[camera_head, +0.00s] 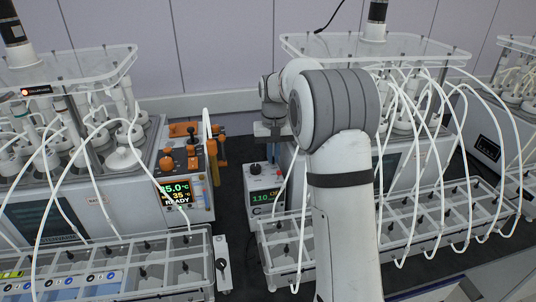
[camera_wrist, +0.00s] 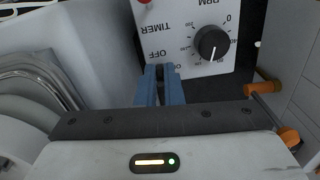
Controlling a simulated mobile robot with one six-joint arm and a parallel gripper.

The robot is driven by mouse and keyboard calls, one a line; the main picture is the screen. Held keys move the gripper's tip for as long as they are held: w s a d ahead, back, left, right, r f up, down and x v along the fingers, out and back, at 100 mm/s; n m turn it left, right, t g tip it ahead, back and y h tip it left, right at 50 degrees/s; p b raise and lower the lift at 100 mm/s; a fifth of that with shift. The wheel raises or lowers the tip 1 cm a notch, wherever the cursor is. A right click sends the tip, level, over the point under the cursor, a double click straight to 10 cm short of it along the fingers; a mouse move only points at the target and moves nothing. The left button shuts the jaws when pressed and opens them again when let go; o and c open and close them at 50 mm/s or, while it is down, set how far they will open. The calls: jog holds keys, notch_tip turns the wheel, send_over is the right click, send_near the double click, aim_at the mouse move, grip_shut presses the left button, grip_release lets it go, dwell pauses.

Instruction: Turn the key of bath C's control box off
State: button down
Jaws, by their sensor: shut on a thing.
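Bath C's control box (camera_head: 265,190) is a white box with a lit display and a large "C" on its front, standing between two baths. In the wrist view the box's panel (camera_wrist: 185,35) shows upside down, with "TIMER", "OFF" and "RPM" lettering. A black RPM dial (camera_wrist: 212,43) sits on it. My gripper (camera_wrist: 160,72) has its blue-grey fingers close together at the "OFF" lettering, shut on the key. The key itself is hidden between the fingers, so its angle cannot be told.
An orange-fitted unit (camera_head: 185,180) reading "READY" stands to the left. A small white switch box (camera_head: 222,265) lies between the racks. Orange-ended handle (camera_wrist: 268,108) is right in the wrist view.

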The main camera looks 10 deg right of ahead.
jog(key=shift+w+d+r+n, duration=0.1)
jog(key=shift+w+r+n, duration=0.1)
jog(key=shift+n, duration=0.4)
jog(key=c, duration=1.6)
grip_release()
jog(key=shift+f, duration=0.15)
jog(key=shift+o, duration=0.2)
notch_tip(320, 180, up, 8)
jog(key=shift+f+b, duration=0.1)
jog(key=shift+b, duration=0.2)
jog(key=shift+s, duration=0.1)
